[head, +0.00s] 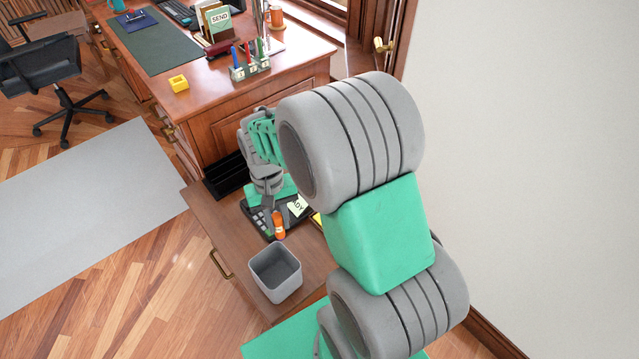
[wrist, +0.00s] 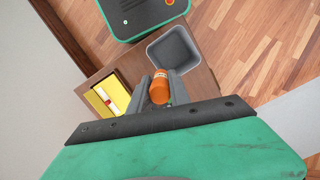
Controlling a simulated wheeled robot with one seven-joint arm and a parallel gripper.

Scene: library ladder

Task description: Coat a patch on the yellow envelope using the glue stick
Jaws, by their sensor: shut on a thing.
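The orange glue stick (head: 279,226) is held between the fingers of my gripper (head: 277,212), above the brown side surface. In the wrist view the glue stick (wrist: 159,92) sits between the two grey fingertips of my gripper (wrist: 160,84), which is shut on it. The yellow envelope (wrist: 117,88) lies to the left of the glue stick in the wrist view, apart from it, with a small red and white mark on it. In the head view only a yellow sliver (head: 317,218) shows beside my arm, which hides the rest.
A grey open bin (head: 275,287) stands on the brown surface (head: 215,215), close to the glue stick. A dark gridded item and a partly hidden note (head: 298,206) lie by my gripper. A black tray (head: 226,178) is behind. The large desk (head: 300,75) holds markers and a yellow block.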

